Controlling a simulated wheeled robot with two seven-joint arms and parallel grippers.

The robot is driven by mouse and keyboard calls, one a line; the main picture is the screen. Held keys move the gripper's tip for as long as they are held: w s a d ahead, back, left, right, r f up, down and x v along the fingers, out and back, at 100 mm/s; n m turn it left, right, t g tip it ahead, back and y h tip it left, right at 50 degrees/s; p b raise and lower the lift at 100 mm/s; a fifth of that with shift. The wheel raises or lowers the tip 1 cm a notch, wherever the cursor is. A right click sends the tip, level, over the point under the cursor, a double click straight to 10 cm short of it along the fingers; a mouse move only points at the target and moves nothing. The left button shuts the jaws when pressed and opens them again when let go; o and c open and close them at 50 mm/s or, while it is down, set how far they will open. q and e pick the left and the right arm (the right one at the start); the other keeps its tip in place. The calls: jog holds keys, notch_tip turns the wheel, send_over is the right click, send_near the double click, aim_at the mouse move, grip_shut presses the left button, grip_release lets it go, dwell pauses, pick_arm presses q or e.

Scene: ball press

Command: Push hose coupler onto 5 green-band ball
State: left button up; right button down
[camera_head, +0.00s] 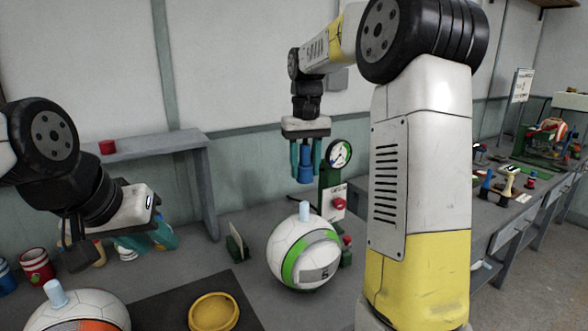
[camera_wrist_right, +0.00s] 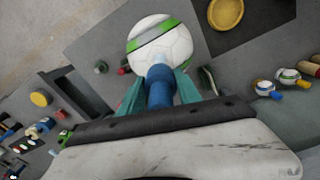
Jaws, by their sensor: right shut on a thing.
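The white ball with a green band (camera_head: 291,262) and a grey patch marked 5 sits on the bench, a pale blue stem (camera_head: 304,211) upright on its top. My right gripper (camera_head: 305,170) is shut on the blue hose coupler (camera_head: 305,165), which points down above the stem with a visible gap.
A gauge (camera_head: 340,154) on a green stand with a red knob is close behind the ball. An orange-band ball (camera_head: 80,312) and a yellow dish (camera_head: 214,312) on a dark mat are at front left. Red and blue cans stand at far left. A grey shelf is behind.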

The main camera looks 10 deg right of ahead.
send_over(305, 203)
jog(key=shift+f, duration=2.95)
jog(key=shift+f, duration=2.1)
jog(key=c, duration=0.8)
grip_release()
jog(key=shift+o, duration=0.2)
notch_tip(305, 203, up, 7)
jog(key=shift+r, duration=0.4)
